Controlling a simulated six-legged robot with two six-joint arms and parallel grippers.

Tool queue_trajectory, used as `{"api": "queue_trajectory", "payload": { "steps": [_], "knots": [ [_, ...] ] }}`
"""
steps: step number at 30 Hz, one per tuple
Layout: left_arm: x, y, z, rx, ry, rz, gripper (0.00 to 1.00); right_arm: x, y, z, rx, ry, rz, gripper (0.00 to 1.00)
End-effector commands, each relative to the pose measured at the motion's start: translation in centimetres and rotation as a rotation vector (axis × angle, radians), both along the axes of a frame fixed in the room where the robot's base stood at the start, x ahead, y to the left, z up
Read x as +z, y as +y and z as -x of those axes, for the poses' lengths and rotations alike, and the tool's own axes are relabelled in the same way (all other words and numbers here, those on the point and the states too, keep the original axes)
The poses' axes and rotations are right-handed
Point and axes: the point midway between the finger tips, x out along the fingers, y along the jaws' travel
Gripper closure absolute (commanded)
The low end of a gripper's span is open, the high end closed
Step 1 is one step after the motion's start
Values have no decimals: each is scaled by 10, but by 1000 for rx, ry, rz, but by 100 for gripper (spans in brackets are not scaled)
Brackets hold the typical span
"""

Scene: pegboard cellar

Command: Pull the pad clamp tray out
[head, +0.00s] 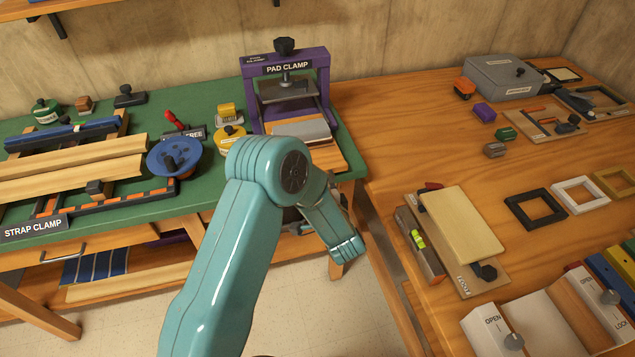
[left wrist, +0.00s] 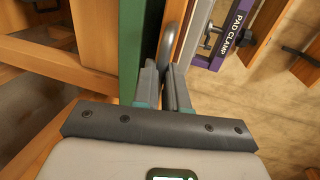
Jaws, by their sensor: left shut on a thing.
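The pad clamp (head: 328,75) is a purple frame with a black knob, standing at the right end of the green bench. Its wooden tray (head: 328,155) lies low in the frame, with a grey block (head: 303,131) on it. There my left gripper (left wrist: 164,70) is shut on a curved metal handle (left wrist: 171,42) beside the bench's green edge. My right gripper is out of view.
The green bench (head: 220,185) also bears a strap clamp (head: 60,220), a blue round clamp (head: 172,158) and small tools. A wooden table (head: 430,130) with boards, frames and a grey box (head: 500,75) stands to the right, across a floor gap.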

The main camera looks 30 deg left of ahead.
Motion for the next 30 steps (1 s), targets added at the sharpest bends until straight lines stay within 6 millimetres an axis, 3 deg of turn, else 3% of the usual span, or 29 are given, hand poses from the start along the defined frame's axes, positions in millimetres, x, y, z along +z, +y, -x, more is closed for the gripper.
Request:
{"api": "queue_trajectory", "payload": {
  "steps": [23,24,25,30],
  "knots": [
    [0,-11,9,1,-1,0,100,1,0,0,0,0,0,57],
    [0,-11,9,0,-1,0,75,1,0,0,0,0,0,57],
    [0,-11,9,0,-1,0,65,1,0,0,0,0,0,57],
    [0,-12,10,0,-1,1,62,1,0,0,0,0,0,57]
  ]
}}
